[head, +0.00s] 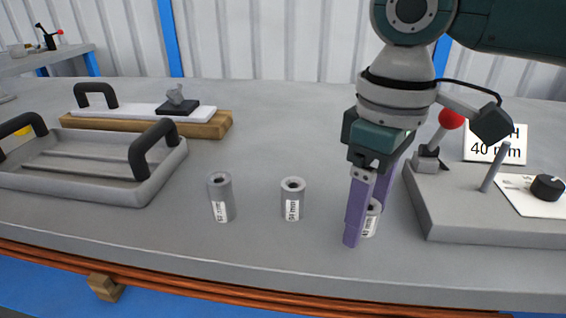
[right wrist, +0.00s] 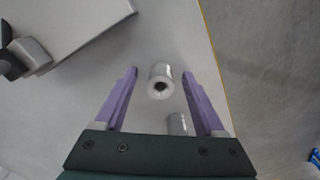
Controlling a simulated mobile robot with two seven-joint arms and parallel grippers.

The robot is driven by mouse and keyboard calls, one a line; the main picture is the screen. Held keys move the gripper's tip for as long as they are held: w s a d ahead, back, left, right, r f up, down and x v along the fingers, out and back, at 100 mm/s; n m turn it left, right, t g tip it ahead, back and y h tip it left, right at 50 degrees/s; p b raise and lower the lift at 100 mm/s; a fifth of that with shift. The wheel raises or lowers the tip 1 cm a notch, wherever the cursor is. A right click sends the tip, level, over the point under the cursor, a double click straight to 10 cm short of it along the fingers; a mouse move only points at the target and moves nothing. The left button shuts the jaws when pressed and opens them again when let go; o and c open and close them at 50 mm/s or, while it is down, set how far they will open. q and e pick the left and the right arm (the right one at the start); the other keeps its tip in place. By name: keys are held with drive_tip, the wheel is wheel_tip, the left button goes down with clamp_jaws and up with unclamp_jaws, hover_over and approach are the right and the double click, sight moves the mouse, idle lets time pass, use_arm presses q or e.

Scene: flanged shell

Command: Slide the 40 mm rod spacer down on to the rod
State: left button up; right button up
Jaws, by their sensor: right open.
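Three grey hollow cylindrical spacers stand upright on the table. The left spacer (head: 221,199) and the middle spacer (head: 292,200) stand apart in the head view. The right spacer (head: 371,220) is partly hidden by my right gripper (head: 368,226); its label is too small to read surely. In the right wrist view, my right gripper (right wrist: 160,73) is open, with a finger on each side of a spacer (right wrist: 160,82) and gaps on both sides. Another spacer (right wrist: 178,124) shows nearer the palm. The slanted-looking grey rod (head: 494,168) stands bare on the grey base (head: 470,230). My left gripper is not in view.
A sign (head: 494,148) reading "40 mm" stands behind the base. The base carries a red-knobbed lever (head: 451,118) and a black knob (head: 547,187). A grey tray (head: 90,182) with black handles and a wooden board (head: 212,124) lie left. The table's front strip is clear.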

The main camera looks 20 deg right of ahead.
clamp_jaws()
idle(0.4)
